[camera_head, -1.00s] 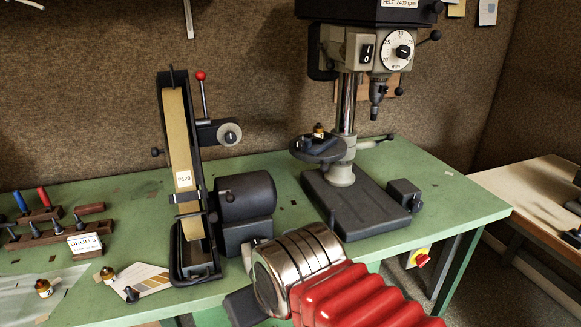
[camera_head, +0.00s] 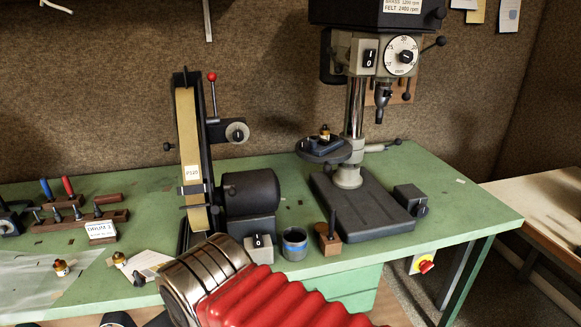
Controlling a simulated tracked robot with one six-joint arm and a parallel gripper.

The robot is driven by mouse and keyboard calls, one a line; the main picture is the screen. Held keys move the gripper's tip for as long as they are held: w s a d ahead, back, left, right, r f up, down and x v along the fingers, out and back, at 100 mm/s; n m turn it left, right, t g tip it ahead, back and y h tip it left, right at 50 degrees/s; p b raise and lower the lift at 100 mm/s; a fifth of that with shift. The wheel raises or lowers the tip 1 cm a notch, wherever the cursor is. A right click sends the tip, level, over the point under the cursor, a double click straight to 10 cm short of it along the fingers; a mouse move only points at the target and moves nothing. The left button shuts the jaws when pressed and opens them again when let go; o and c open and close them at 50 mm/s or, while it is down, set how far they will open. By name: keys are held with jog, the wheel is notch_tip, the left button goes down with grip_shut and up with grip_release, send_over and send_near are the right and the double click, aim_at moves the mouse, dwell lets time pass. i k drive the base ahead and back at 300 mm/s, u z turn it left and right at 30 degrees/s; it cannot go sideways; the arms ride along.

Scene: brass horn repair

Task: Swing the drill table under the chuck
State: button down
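The drill table (camera_head: 314,152) is a dark round plate on the drill press column (camera_head: 353,110). It stands swung out to the left, not under the chuck (camera_head: 382,92), which hangs at the right below the drill head. A dark item and a small amber bottle (camera_head: 325,131) sit on the table. A lever with a dark knob (camera_head: 385,145) sticks out to the right of the column at table height. My arm, with a red bellows and metal rings, crosses the bottom of the view, well apart from the drill. My gripper's fingers do not show.
A belt sander (camera_head: 195,160) stands left of the drill. A blue-banded cup (camera_head: 294,243) and a wooden block with a dark pin (camera_head: 328,236) stand at the bench's front edge. A switch box (camera_head: 410,197) sits beside the drill base.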

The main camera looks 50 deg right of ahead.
aim_at(339, 150)
jog(key=u, duration=1.25)
jog(key=k, duration=1.25)
jog(key=z, duration=0.4)
jog(key=i, duration=1)
jog(key=z, duration=0.05)
